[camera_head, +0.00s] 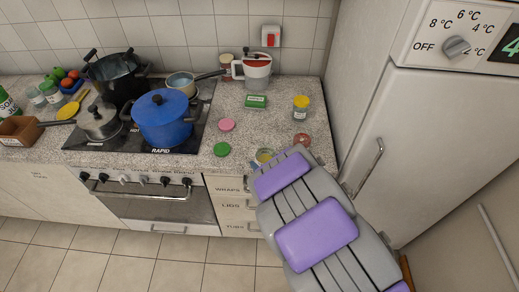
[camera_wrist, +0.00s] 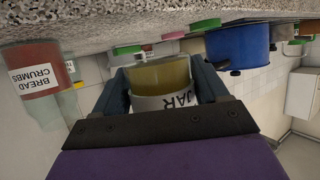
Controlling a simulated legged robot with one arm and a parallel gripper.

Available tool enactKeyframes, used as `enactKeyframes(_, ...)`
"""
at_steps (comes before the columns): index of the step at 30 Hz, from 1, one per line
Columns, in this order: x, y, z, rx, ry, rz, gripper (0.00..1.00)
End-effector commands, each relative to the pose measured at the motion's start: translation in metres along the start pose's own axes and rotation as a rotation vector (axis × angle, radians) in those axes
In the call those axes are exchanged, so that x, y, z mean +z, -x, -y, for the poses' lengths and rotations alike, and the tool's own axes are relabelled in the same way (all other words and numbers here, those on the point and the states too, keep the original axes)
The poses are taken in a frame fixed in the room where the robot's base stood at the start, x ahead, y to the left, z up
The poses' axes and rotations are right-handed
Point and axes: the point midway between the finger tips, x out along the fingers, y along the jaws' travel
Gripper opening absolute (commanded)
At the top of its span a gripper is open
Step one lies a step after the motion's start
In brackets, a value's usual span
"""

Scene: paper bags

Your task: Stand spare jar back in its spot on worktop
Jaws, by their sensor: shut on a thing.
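The spare jar (camera_wrist: 163,77) is clear with yellowish contents and a white label ending in "JAR". It is between the two fingers of my gripper (camera_wrist: 160,90), which is shut on it. The wrist picture is upside down, with the speckled worktop (camera_wrist: 150,22) along its top, so the jar looks upright. In the head view the jar (camera_head: 264,156) shows just past the end of my arm, by the front edge of the worktop (camera_head: 262,122). I cannot tell whether the jar's base touches the worktop.
A bread crumbs jar (camera_wrist: 35,85) stands close beside my gripper. A yellow-lidded jar (camera_head: 301,108), a green box (camera_head: 255,101), a pink disc (camera_head: 227,125) and a green disc (camera_head: 221,149) are nearby. A blue pot (camera_head: 163,120) is left; the fridge (camera_head: 420,130) is right.

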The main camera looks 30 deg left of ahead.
Motion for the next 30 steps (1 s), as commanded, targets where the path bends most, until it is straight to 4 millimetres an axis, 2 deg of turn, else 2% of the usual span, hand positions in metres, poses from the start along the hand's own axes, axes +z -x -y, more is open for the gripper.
enactKeyframes(3, -0.006, -0.021, -0.007, -0.001, -0.002, -0.002, 0.33)
enactKeyframes(18, -0.029, -0.094, -0.031, 0.000, -0.003, -0.003, 0.33)
enactKeyframes(26, -0.033, -0.106, -0.035, 0.002, 0.000, 0.000, 0.33)
enactKeyframes(30, -0.018, -0.111, -0.035, 0.003, -0.002, 0.001, 0.33)
